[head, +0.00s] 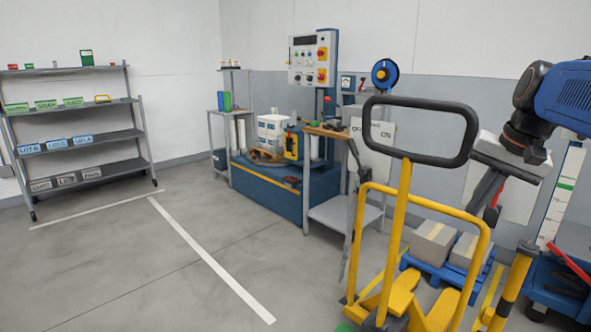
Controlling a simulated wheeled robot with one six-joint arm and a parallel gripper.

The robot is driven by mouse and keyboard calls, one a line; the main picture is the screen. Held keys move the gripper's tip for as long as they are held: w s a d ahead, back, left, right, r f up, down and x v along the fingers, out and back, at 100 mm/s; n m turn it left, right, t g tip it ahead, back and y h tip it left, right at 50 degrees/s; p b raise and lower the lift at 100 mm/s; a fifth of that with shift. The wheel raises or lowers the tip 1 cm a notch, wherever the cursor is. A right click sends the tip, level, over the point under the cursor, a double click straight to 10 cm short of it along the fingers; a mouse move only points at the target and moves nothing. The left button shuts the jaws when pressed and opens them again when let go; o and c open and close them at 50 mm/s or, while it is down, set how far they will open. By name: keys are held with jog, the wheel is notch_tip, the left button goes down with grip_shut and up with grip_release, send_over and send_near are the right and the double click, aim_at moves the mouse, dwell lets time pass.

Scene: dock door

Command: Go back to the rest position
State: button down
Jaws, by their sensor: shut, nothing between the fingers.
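My gripper (484,200) hangs at the right of the head view, below my blue and dark arm. Its dark fingers point down and to the left. They are shut with nothing between them. The gripper is in the air, to the right of the black handle of the yellow pallet truck in the picture. I cannot tell how far apart the two are in depth.
The yellow pallet truck (399,240) stands in front at the right. Behind it, boxes (433,243) lie on a blue pallet (440,270). A blue machine (265,190) and a shelf rack (82,145) stand farther back. The floor at left is clear.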

jog(key=s+a+f+n, duration=0.3)
jog(key=s+a+f, duration=0.3)
jog(key=f, duration=0.4)
jog(key=s+a+f+n+t+h, duration=0.1)
jog(key=s+a+f+n, duration=0.3)
jog(key=s+a+f, duration=0.3)
notch_tip(320, 180, down, 3)
jog(key=shift+s+f, duration=0.1)
jog(key=shift+s, duration=1)
